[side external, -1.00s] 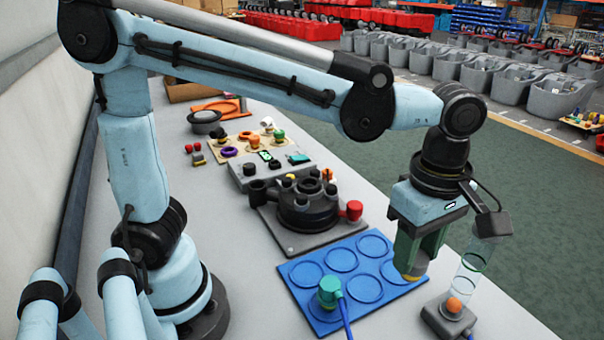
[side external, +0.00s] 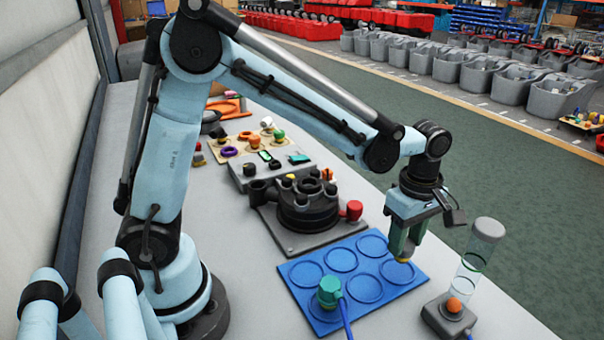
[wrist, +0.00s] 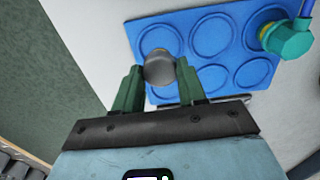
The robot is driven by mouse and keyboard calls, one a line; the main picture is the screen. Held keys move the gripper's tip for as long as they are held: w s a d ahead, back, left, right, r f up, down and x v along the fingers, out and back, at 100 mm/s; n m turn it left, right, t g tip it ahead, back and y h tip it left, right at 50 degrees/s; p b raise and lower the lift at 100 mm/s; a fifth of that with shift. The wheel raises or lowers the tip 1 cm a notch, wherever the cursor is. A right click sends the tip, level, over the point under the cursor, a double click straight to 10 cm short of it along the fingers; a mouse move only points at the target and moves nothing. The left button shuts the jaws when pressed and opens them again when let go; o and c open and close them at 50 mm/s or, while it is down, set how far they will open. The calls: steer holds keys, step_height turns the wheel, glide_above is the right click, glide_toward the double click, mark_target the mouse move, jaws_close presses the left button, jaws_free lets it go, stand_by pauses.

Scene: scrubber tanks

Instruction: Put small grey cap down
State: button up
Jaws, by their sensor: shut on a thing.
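The small grey cap (wrist: 158,68) is between the two green fingers of my gripper (wrist: 158,75) in the wrist view. It covers part of a round recess in the near-left corner of the blue tray (wrist: 196,69). In the side view my gripper (side external: 402,254) is low over the right end of the blue tray (side external: 318,282). A yellowish edge shows under its fingertips; I cannot tell whether the cap touches the tray.
A teal connector (side external: 329,290) with a blue cable stands in the tray's front-left recess. Other recesses are empty. A clear tube with a grey top (side external: 487,230) and orange ball stands to the right. A dark round fixture (side external: 303,208) with a red knob is behind the tray.

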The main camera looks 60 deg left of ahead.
steer(key=shift+f, duration=1.55)
steer(key=shift+f, duration=0.15)
steer(key=o, duration=1.2)
steer(key=shift+c, duration=0.2)
